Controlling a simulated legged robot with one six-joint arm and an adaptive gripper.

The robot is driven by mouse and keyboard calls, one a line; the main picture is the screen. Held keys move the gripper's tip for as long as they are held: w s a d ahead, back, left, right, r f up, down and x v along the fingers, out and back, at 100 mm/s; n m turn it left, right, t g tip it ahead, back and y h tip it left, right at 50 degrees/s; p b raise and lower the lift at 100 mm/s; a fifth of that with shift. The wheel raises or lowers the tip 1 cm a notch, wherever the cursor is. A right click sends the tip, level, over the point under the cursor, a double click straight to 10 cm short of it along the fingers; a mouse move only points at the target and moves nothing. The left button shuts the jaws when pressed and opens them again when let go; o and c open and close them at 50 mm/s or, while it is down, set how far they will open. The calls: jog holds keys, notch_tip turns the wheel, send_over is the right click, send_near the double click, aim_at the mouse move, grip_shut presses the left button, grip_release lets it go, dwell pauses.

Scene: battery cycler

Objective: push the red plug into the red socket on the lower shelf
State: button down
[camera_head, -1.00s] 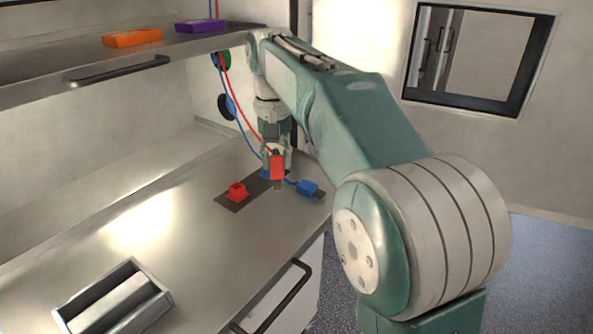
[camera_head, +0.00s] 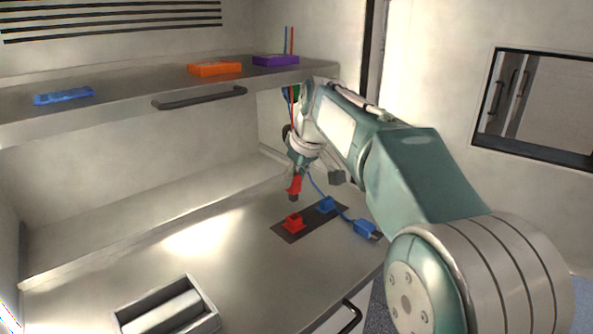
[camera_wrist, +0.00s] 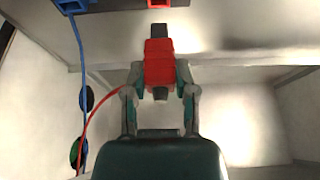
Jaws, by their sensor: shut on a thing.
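The red plug (camera_head: 295,186) is held by my gripper (camera_head: 299,172), above the lower shelf (camera_head: 130,245). In the wrist view the red plug (camera_wrist: 159,65) sits between the two fingers of my gripper (camera_wrist: 159,76), its dark tip pointing away from the palm. The red socket (camera_head: 293,223) stands on a dark plate (camera_head: 309,222) on the lower shelf. The plug is apart from it, above and behind it in the head view. The red socket also shows at the top edge of the wrist view (camera_wrist: 158,4), partly cut off, beyond the plug tip.
A blue socket (camera_head: 327,205) shares the plate. A blue plug (camera_head: 366,228) lies beside it, with its cable. The upper shelf (camera_head: 130,107) holds orange (camera_head: 214,69), purple (camera_head: 276,61) and blue (camera_head: 64,96) pieces. A metal tray (camera_head: 205,297) stands at the front.

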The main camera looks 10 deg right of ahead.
aim_at(297, 186)
jog(key=shift+f, duration=1.9)
jog(key=shift+d+f, duration=0.1)
jog(key=shift+f, duration=1.3)
dwell(1.9)
jog(key=shift+c, duration=1.7)
grip_release()
